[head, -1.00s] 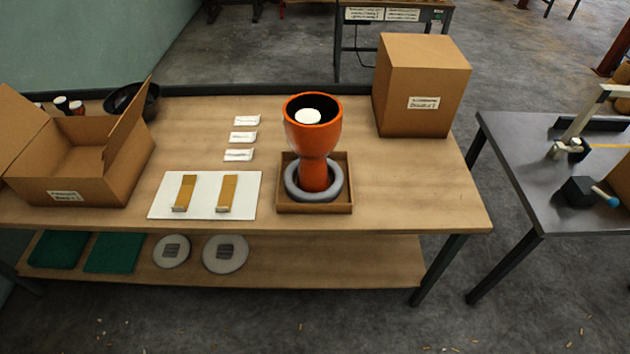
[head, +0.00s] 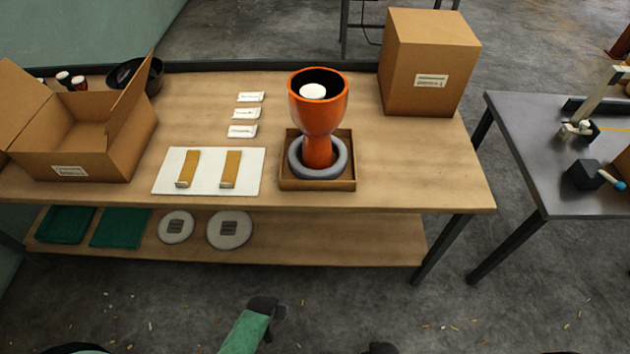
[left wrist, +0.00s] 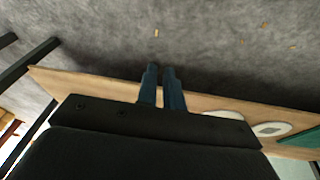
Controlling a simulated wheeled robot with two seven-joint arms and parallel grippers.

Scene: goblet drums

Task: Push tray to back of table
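The brown wooden tray (head: 318,185) lies near the front edge of the table (head: 400,180), right of its middle. In it are a grey ring (head: 344,168) and an upright orange goblet drum (head: 318,115), whose foot sits inside the ring. A white round piece (head: 312,91) shows in the drum's open top. My left gripper (head: 270,307) is low in front of the table, apart from the tray. In the left wrist view its two fingers (left wrist: 160,72) are close together with nothing visible between them.
A white board (head: 208,188) with two tan strips lies left of the tray, with white labels (head: 242,131) behind it. An open carton (head: 75,160) stands at left, a closed carton (head: 428,60) at back right. Bare tabletop lies behind the tray.

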